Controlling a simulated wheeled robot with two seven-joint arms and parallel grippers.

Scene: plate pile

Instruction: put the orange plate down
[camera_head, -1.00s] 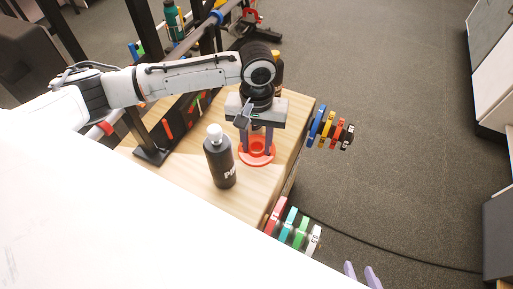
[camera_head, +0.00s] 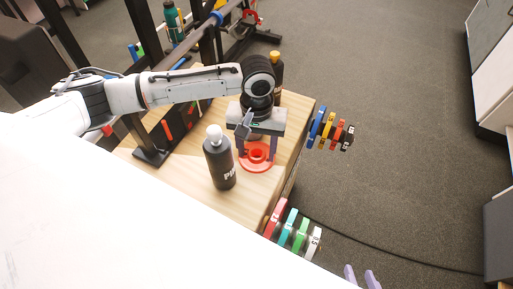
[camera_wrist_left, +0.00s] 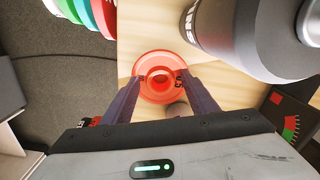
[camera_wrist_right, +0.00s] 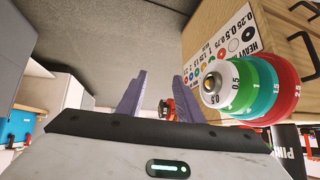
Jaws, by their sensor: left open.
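The orange plate (camera_head: 258,169) is a red-orange disc with a raised hub, lying flat on the wooden top, right of the dark bottle. It also shows in the left wrist view (camera_wrist_left: 150,60). My left gripper (camera_head: 257,153) is over the plate, pointing down. Its fingers are spread on either side of the plate's hub, with gaps visible in the left wrist view. My right gripper (camera_wrist_right: 157,82) is open and empty, away from the plate. Only its purple fingertips show at the bottom of the head view.
A dark bottle with a white cap (camera_head: 219,160) stands close left of the plate. A yellow-capped bottle (camera_head: 276,70) stands behind my left wrist. The wooden top right of the plate is narrow.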

